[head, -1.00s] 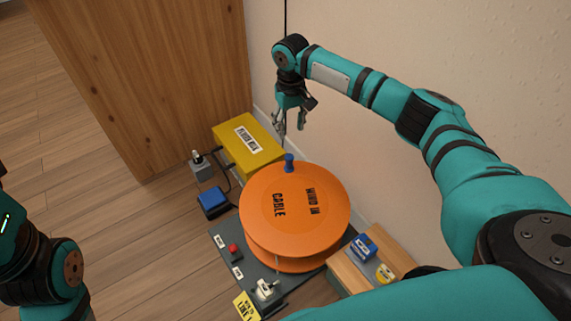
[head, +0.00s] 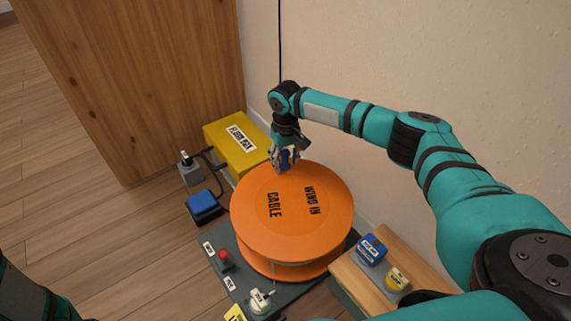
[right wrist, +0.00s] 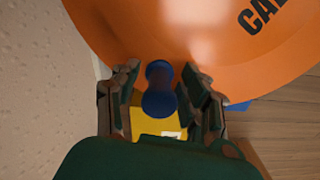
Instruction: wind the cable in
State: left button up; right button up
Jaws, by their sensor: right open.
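An orange cable reel (head: 290,240) marked "WIND IN CABLE" stands on a dark grey base plate (head: 208,262). A blue crank knob stands upright near the reel's far edge; it shows best in the right wrist view (right wrist: 159,88). My right gripper (head: 285,160) is down at the knob, with its two fingers open on either side of it. In the right wrist view, gaps show between the knob and the fingers (right wrist: 162,95). No cable can be made out on the reel from above. My left gripper is out of view; only part of my left arm shows at the lower left.
A yellow box (head: 236,142) stands behind the reel. A grey switch box (head: 190,170) and a blue pedal (head: 204,206) lie to its left. A red button (head: 224,256) and a white-handled switch (head: 260,300) sit on the base plate. A wooden stand (head: 356,280) is at right.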

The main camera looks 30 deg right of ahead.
jog(key=shift+c, duration=0.2)
grip_shut()
dwell(0.3)
